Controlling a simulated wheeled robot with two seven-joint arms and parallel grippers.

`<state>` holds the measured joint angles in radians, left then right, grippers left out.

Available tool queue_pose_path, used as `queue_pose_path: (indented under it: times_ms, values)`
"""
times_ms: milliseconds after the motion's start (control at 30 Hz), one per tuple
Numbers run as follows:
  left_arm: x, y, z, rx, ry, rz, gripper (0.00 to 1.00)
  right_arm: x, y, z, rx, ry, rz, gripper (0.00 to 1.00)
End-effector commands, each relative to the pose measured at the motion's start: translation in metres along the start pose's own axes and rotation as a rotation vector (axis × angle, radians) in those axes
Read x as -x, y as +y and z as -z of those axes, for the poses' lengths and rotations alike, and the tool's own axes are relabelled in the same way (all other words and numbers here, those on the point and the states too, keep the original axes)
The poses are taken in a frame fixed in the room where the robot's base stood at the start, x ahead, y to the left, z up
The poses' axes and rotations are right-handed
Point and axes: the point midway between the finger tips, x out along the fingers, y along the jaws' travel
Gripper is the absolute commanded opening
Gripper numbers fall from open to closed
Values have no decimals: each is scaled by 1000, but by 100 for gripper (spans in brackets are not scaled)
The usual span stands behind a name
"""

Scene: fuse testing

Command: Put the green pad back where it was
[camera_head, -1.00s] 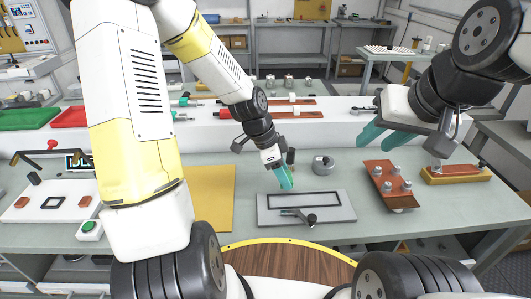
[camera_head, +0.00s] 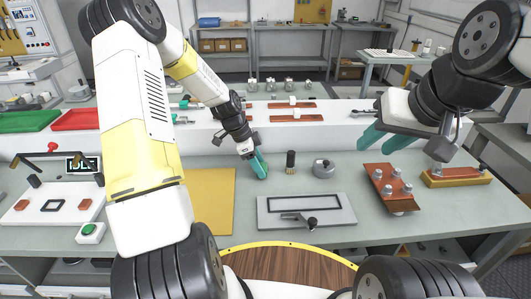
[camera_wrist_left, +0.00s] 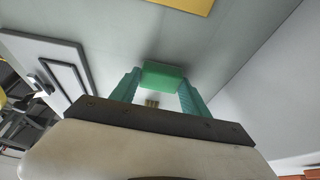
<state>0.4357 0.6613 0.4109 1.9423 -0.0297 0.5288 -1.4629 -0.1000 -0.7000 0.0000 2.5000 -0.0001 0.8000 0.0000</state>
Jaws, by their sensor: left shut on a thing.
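My left gripper (camera_head: 259,165) is low over the grey table (camera_head: 275,181), behind the grey framed plate (camera_head: 345,213). In the left wrist view, its two teal fingers (camera_wrist_left: 160,90) are shut on the green pad (camera_wrist_left: 165,76), which spans the gap between their tips. In the head view I cannot tell the pad apart from the teal fingers. Whether the pad touches the table is unclear. My right gripper (camera_head: 386,138) is raised at the right with its teal fingers apart and nothing between them.
A yellow mat (camera_head: 212,208) lies to the left. A reddish-brown board with metal posts (camera_head: 385,179) is at the right. A white raised ledge (camera_head: 340,134) runs behind.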

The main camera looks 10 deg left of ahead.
Motion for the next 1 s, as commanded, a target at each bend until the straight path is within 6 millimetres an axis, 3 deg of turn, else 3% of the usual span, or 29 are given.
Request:
queue_pose_path:
  times_ms: [300, 333, 433, 767, 1000]
  values:
    - [-3, 0, -1, 0, 0, 0, 9, 0, 0, 0, 0, 0, 0, 36]
    - [-2, 0, -1, 0, 0, 1, 57, 0, 0, 0, 0, 0, 0, 36]
    - [-2, 0, -1, 0, 0, 1, 75, 0, 0, 0, 0, 0, 0, 36]
    - [-1, 0, 0, 0, 0, 2, 75, 0, 0, 0, 0, 0, 0, 36]
    - [32, -1, 0, 1, -1, 7, 75, 0, 0, 0, 0, 0, 0, 36]
